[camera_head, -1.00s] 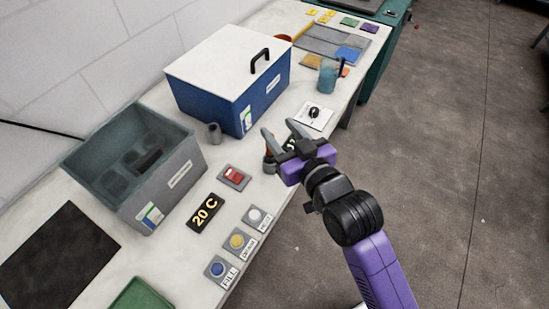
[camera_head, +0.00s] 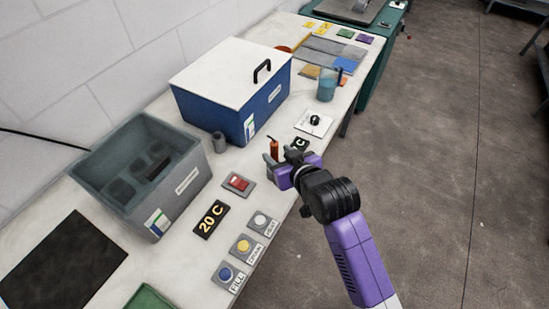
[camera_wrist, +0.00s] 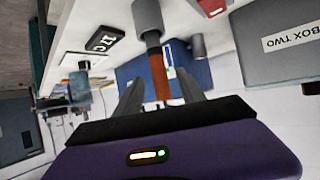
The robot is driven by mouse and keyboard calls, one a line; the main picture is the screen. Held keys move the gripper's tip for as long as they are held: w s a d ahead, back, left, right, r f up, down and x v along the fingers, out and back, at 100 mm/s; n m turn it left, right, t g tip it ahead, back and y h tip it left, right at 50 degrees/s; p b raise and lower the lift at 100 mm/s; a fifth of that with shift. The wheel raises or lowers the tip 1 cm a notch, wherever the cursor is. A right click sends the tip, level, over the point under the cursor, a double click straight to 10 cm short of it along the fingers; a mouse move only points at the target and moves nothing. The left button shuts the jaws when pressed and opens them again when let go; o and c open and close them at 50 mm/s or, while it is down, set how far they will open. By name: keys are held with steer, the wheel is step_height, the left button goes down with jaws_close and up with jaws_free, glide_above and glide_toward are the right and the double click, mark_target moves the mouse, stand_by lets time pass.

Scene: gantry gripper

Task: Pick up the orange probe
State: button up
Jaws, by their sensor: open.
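The orange probe (camera_head: 274,148) stands upright near the front edge of the bench, with a thin dark top. In the wrist view the probe (camera_wrist: 160,77) shows as an orange-brown rod with a grey cylindrical piece at one end. My gripper (camera_head: 280,161) is open and right at the probe, reaching in from the bench's front side. In the wrist view the rod appears between the two fingers of my gripper (camera_wrist: 161,92), with a gap on each side. The probe's lower part is partly hidden by the fingers in the head view.
A blue box with a white lid (camera_head: 232,100) and a grey open tank (camera_head: 183,190) stand behind. A small grey cylinder (camera_head: 219,142), a red switch (camera_head: 239,184), a "20 C" display (camera_head: 210,217) and a knob panel (camera_head: 314,123) are nearby. Free floor lies right.

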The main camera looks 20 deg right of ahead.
mark_target(276, 153)
steer(key=shift+x, duration=1.65)
jaws_close()
steer(key=shift+r, duration=0.1)
